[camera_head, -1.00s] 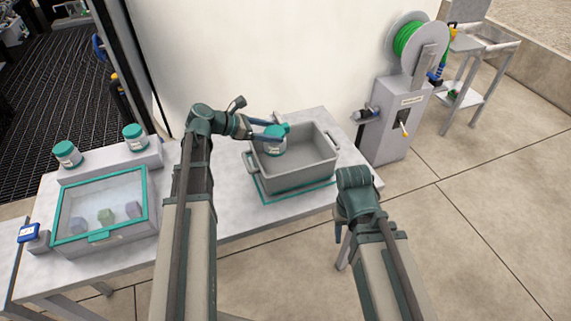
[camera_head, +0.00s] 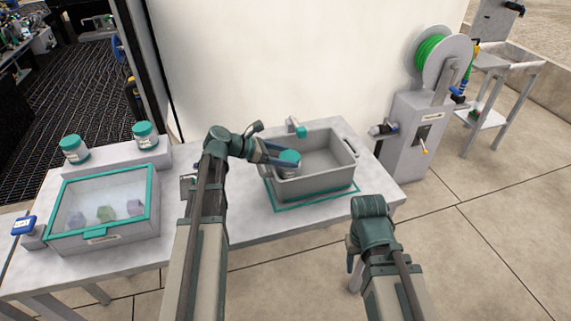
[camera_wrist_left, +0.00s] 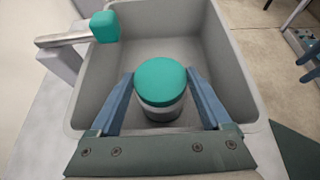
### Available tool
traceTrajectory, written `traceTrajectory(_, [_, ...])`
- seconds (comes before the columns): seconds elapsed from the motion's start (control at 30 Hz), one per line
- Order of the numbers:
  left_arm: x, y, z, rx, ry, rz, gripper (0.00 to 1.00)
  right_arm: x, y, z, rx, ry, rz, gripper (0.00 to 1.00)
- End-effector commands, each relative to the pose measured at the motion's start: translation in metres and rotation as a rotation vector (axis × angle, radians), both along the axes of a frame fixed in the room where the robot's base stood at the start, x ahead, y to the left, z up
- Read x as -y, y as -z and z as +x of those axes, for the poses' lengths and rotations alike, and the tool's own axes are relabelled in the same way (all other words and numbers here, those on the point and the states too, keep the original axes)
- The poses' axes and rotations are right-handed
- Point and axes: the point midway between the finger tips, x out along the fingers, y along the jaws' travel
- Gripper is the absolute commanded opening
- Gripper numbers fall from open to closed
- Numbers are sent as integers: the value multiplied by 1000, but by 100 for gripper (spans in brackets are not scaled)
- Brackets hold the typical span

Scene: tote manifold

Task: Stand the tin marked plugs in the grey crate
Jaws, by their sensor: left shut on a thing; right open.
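The tin (camera_head: 289,159), white with a teal lid, is low inside the grey crate (camera_head: 316,185) near its left end. In the left wrist view the tin (camera_wrist_left: 160,88) looks upright, with its label out of sight. I cannot tell whether its base touches the crate floor. My left gripper (camera_head: 284,161) is shut on the tin, and its blue fingers (camera_wrist_left: 160,95) flank the lid. My right gripper (camera_head: 352,262) is open and empty, in front of the table, right of the crate; its fingers are mostly hidden.
Two similar teal-lidded tins (camera_head: 74,148) (camera_head: 145,134) stand on a raised block at the left. A teal-framed clear-lidded case (camera_head: 104,238) sits before them. A teal-ended bracket (camera_head: 298,129) stands behind the crate. A hose-reel cabinet (camera_head: 410,125) is at the right. The crate's right side is empty.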

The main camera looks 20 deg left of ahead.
Motion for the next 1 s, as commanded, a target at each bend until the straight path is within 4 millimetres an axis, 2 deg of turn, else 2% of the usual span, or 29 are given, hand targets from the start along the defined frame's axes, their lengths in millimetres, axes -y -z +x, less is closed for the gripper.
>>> traceTrajectory(0.03, [0, 10, 0, 1, 0, -1, 0, 0, 10, 0, 0, 0, 0, 50])
traceTrajectory(0.47, [0, 13, 0, 0, 0, 0, 0, 0, 13, 0, 0, 0, 0, 50])
traceTrajectory(0.5, [0, 11, 0, 0, 0, 0, 87, 0, 11, 0, 0, 0, 0, 50])
traceTrajectory(0.57, [0, 11, 0, 0, 0, 0, 98, 0, 11, 0, 0, 0, 0, 50])
traceTrajectory(0.6, [0, 11, 0, 0, 0, 0, 100, 0, 11, 0, 0, 0, 0, 50])
traceTrajectory(0.9, [0, 5, 0, 0, 0, 0, 100, 0, 5, 0, 0, 0, 0, 50])
traceTrajectory(1.0, [-10, -3, -8, -1, -2, -1, 100, 0, -3, 0, 0, 0, 0, 50])
